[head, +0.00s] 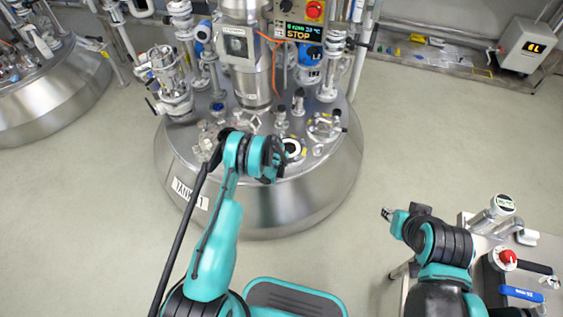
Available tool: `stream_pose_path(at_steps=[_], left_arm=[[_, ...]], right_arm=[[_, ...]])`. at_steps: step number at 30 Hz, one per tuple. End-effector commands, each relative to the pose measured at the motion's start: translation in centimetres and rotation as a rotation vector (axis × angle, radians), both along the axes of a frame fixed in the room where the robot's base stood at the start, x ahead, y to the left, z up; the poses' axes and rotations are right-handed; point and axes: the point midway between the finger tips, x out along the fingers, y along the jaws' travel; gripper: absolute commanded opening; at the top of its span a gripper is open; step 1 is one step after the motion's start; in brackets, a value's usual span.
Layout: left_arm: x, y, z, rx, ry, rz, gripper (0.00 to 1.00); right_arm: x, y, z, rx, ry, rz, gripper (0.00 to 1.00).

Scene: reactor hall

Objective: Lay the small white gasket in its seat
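A small white ring (292,148) with a dark centre shows on the right front of the tank lid. I cannot tell whether it is the loose gasket or the rim of a port, and no other white gasket can be made out. My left arm reaches over the front of the lid, its dark wrist end close to the left of this ring. The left gripper's fingers are hidden or too dark to make out. My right gripper (387,213) is off to the right over the floor, away from the tank, too small to tell open from shut.
The steel tank (290,208) carries several pipes, valves and fittings, crowded around its central column (246,60). A steel cart (470,222) with a red knob (508,257) and blue-handled valve (521,293) stands at lower right. Floor between is clear.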

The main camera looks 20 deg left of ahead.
Motion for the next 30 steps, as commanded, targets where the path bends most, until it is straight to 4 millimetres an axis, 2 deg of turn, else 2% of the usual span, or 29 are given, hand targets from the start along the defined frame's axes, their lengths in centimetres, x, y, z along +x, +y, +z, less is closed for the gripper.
stream_pose_path(at_steps=[13,14,15,16,26,30], left_arm=[[0.0,0.0,-0.5,0.0,0.0,0.0,0.0],[0.0,0.0,-0.5,0.0,0.0,0.0,0.25],[0.0,0.0,-0.5,0.0,0.0,0.0,0.36],[0.0,0.0,-0.5,0.0,0.0,0.0,0.41],[0.0,0.0,-0.3,0.0,0.0,0.0,0.41],[0.0,0.0,0.8,0.0,0.0,0.0,0.41]], right_arm=[[0.0,0.0,0.1,0.0,0.0,0.0,0.33],[0.0,0.0,0.1,0.0,0.0,0.0,0.33],[0.0,0.0,0.1,0.0,0.0,0.0,0.33],[0.0,0.0,0.1,0.0,0.0,0.0,0.33],[0.0,0.0,0.1,0.0,0.0,0.0,0.33],[0.0,0.0,0.7,0.0,0.0,0.0,0.33]])
